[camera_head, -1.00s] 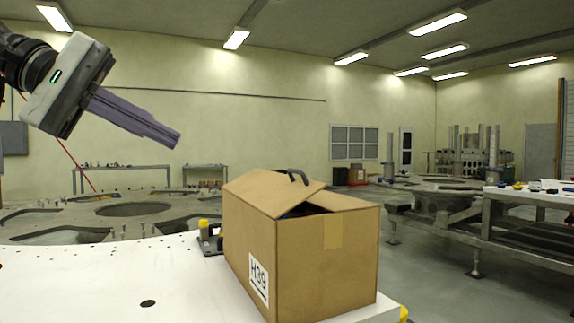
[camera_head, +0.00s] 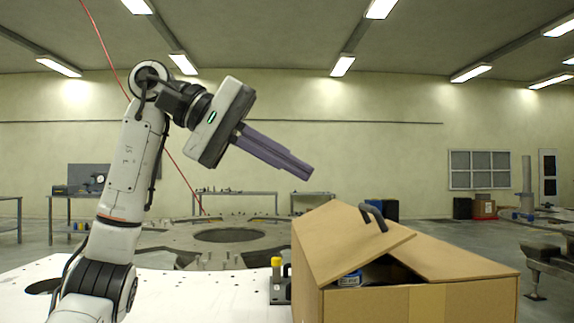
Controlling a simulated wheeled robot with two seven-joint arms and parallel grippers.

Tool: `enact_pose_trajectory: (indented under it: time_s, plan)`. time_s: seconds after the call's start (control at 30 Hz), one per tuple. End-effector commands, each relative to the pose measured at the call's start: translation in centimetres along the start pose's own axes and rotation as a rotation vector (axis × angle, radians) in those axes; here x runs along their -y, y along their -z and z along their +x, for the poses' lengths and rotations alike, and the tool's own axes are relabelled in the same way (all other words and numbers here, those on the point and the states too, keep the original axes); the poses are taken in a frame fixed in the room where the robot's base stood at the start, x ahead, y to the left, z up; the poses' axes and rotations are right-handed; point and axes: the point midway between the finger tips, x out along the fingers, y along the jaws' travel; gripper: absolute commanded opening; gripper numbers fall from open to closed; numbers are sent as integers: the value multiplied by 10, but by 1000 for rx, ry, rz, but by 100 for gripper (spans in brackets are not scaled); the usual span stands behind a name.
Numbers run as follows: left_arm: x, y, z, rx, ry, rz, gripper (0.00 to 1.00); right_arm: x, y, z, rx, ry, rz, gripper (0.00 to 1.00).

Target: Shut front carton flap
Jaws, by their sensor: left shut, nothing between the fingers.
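An open-topped cardboard carton (camera_head: 420,305) stands at the lower right of the head view on a white surface. One flap (camera_head: 350,240) on its left side slopes up and inward, and another flap (camera_head: 455,258) on the right lies lower. A gap between them shows a dark inside with a small blue-labelled item (camera_head: 349,280). A dark curved handle-like thing (camera_head: 373,215) sticks up behind the flaps. My left gripper (camera_head: 308,173) is shut and empty, in the air above and left of the carton, fingers pointing down right. My right gripper is not in view.
The white tabletop (camera_head: 190,292) is mostly clear left of the carton. A small black fixture with a yellow top (camera_head: 277,270) stands close to the carton's left side. A large grey plate with round openings (camera_head: 160,240) lies behind.

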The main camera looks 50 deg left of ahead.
Motion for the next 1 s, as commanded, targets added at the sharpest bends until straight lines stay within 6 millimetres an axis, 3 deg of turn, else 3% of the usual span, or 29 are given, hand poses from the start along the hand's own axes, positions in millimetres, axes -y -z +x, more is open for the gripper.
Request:
enact_pose_trajectory:
  time_s: [0.03, 0.2, 0.4, 0.6, 1.0]
  plan:
    - [3, 0, 15, 3, 4, 0, 0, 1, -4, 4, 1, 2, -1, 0]
    - [2, 0, 50, 3, 3, 1, 0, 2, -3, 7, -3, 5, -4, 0]
    - [1, -1, 79, 1, 1, 1, 0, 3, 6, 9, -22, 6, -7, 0]
    - [0, 0, 91, -1, 1, -1, 0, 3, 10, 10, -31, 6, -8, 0]
    - [-2, -1, 93, 2, 5, 1, 0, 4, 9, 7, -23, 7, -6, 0]
